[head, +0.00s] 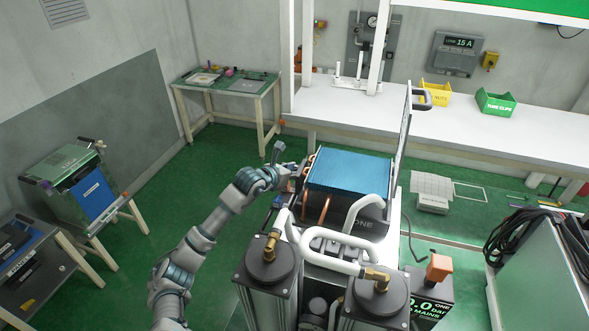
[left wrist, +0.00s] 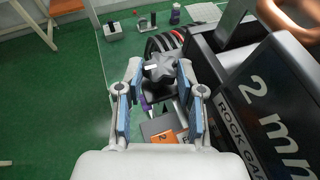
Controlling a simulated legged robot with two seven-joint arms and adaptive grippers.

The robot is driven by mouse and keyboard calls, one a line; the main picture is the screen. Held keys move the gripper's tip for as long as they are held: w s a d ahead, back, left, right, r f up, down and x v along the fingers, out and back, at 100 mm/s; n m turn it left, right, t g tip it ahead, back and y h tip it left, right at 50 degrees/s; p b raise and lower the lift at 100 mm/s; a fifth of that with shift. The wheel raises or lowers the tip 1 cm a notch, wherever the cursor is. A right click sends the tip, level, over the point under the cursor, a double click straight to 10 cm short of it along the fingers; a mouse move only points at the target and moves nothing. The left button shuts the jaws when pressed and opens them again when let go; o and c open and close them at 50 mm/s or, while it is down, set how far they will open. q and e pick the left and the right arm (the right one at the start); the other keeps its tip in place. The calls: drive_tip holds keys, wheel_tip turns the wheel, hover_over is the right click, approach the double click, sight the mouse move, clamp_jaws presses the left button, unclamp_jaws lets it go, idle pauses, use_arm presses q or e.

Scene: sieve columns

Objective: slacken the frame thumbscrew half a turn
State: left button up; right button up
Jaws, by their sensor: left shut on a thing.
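The frame thumbscrew (left wrist: 160,68) shows in the left wrist view as a dark grey, star-shaped knob with a small white mark. My left gripper (left wrist: 160,76) is shut on it, with one finger on each side. In the head view my left gripper (head: 290,171) is at the left side of the machine, beside the blue finned block (head: 350,172). I cannot make out the thumbscrew there. My right gripper is not in view.
A dark panel with white lettering (left wrist: 265,120) stands close on the right in the left wrist view. Copper pipes and a white hose (head: 325,235) are near my left gripper. A white bench (head: 460,135) stands behind. Green floor (head: 130,240) is open on the left.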

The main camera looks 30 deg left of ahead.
use_arm(q)
drive_tip(key=shift+n+y, duration=0.4)
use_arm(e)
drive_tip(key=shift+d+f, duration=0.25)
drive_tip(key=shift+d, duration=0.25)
use_arm(q)
drive_tip(key=o, duration=1.1)
drive_tip(key=shift+o, duration=0.2)
drive_tip(key=shift+s+a, duration=0.1)
drive_tip(key=shift+s, duration=0.05)
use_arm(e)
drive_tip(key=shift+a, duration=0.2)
use_arm(q)
drive_tip(key=v, duration=1.1)
drive_tip(key=shift+s, duration=0.45)
drive_tip(key=shift+s, duration=0.1)
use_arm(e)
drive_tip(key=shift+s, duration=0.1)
